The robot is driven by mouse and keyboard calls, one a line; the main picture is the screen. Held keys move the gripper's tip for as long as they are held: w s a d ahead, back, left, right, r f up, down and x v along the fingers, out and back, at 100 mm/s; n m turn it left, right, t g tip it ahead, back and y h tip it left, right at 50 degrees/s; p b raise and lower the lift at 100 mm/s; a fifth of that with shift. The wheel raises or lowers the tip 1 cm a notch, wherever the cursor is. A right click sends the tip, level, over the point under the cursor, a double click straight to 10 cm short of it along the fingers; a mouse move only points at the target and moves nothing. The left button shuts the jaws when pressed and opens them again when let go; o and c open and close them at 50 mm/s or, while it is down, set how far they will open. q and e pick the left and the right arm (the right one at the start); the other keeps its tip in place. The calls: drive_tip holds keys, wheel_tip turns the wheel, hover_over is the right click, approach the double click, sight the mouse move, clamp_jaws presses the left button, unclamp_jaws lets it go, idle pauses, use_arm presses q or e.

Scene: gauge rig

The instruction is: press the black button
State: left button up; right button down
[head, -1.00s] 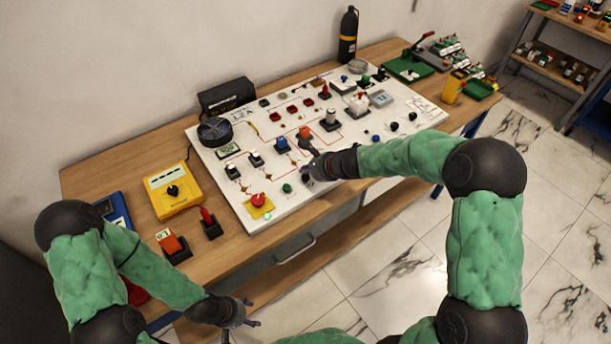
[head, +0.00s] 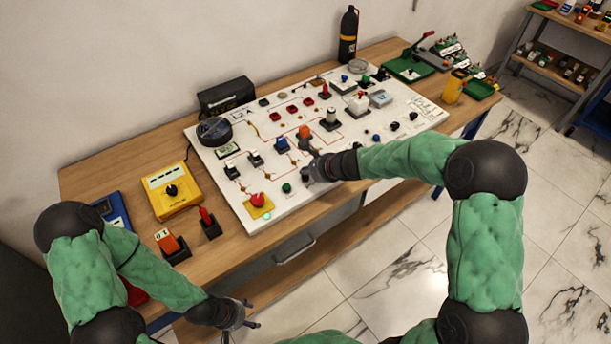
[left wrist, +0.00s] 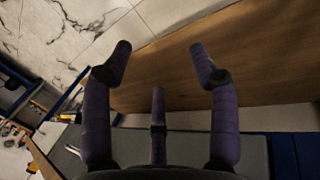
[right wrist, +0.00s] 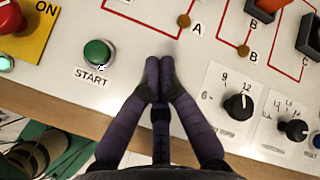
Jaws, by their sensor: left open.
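The white gauge panel (head: 262,215) lies on the bench. Small black round parts (head: 395,126) and (head: 413,116) sit near its right front edge; I cannot tell whether one is the black button. My right gripper (head: 308,174) is over the panel's front part. In the right wrist view its fingertips (right wrist: 160,72) are together with nothing between them, right of a green START button (right wrist: 97,53) and left of a black dial knob (right wrist: 238,106). My left gripper (head: 250,313) is open and empty in front of the bench; its spread fingers show in the left wrist view (left wrist: 160,65).
A red button on a yellow base (head: 260,205) is at the panel's left front corner. Another black knob (right wrist: 293,130) is at the right in the right wrist view. A yellow meter (head: 172,191) and a red-handled switch (head: 209,222) stand left of the panel.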

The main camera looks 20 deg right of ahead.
sight(307, 178)
drive_tip(key=shift+f+b, duration=0.55)
idle(0.5)
drive_tip(key=shift+r, duration=0.1)
idle(0.3)
drive_tip(key=shift+r+p, duration=0.8)
drive_tip(key=shift+p, duration=0.05)
drive_tip(key=shift+r, duration=0.15)
wheel_tip(307, 178, up, 5)
drive_tip(key=p, duration=0.4)
drive_tip(key=shift+p, duration=0.35)
idle(0.4)
